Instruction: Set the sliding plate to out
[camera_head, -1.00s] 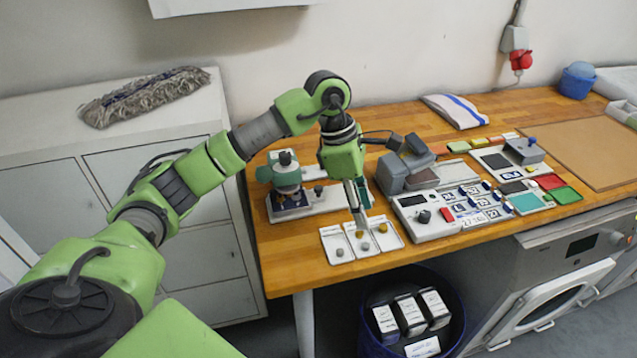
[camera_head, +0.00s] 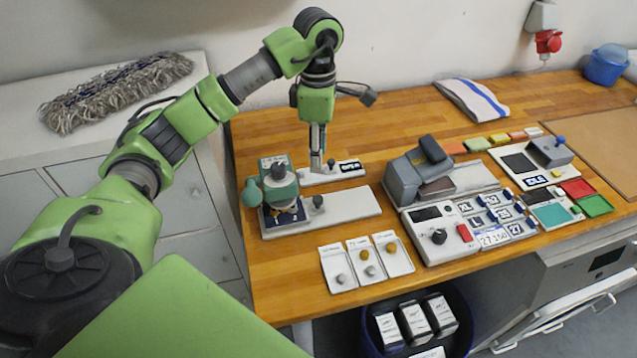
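A small green and grey press (camera_head: 279,188) stands on a white base (camera_head: 352,207) at the left of the bench. Under its head is a dark plate (camera_head: 287,215) with a dark knob (camera_head: 317,201) at its right side, which looks like the sliding plate. Its travel is hard to read because the head covers part of it. Behind the base lies a small white panel (camera_head: 345,171) with a dark label and a knob. My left gripper (camera_head: 317,171) points down at this panel, left of its knob. Its fingers look close together, but any gap is too small to judge. My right gripper is out of view.
Three white trays (camera_head: 338,284) with round buttons lie at the front edge. A grey machine (camera_head: 418,170) and a control box (camera_head: 440,235) stand to the right. A blue bin (camera_head: 457,318) is below the bench. The bench behind the panel is clear.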

